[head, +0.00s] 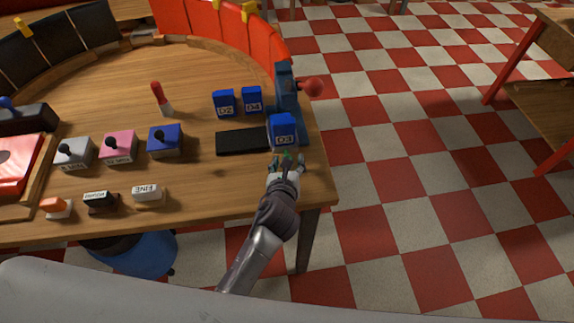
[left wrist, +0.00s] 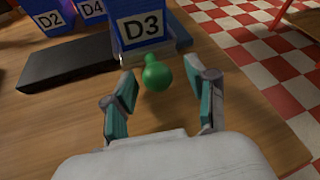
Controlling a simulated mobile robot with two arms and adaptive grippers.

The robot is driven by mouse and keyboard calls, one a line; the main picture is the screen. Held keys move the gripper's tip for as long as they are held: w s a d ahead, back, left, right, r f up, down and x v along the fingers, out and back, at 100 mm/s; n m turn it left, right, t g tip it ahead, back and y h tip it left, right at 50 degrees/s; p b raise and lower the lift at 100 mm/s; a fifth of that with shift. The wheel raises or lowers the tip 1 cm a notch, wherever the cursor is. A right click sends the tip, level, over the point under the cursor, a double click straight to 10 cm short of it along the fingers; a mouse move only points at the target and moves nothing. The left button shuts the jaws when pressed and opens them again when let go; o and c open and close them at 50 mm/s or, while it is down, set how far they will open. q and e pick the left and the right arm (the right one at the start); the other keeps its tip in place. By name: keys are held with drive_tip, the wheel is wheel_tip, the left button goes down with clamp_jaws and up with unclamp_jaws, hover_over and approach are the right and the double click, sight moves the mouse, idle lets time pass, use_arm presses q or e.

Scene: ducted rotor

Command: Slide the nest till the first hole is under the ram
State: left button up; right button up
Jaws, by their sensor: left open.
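A blue press (head: 286,88) with a red ball handle stands at the table's right edge. A blue block marked D3 (head: 283,130) sits at the press's front; it also shows in the left wrist view (left wrist: 142,25). A green knob (left wrist: 156,74) sticks out toward me below D3, apparently on the nest. The nest's holes and the ram's tip cannot be made out. My left gripper (head: 287,160) is open just in front of D3. In the left wrist view its fingers (left wrist: 161,90) stand either side of the knob, with gaps visible. My right gripper is out of view.
A black flat pad (head: 242,141) lies left of D3, with blue blocks D2 (head: 224,104) and D4 (head: 252,99) behind it. A red-handled tool (head: 160,98) stands further left, near several switch boxes. The wood in front of the pad is clear.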

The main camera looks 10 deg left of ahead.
use_arm(q)
drive_tip(key=v, duration=1.1)
drive_tip(key=shift+s+d+r, duration=0.1)
drive_tip(key=shift+s, duration=0.25)
drive_tip(key=shift+s+r, duration=0.1)
drive_tip(key=shift+s, duration=0.05)
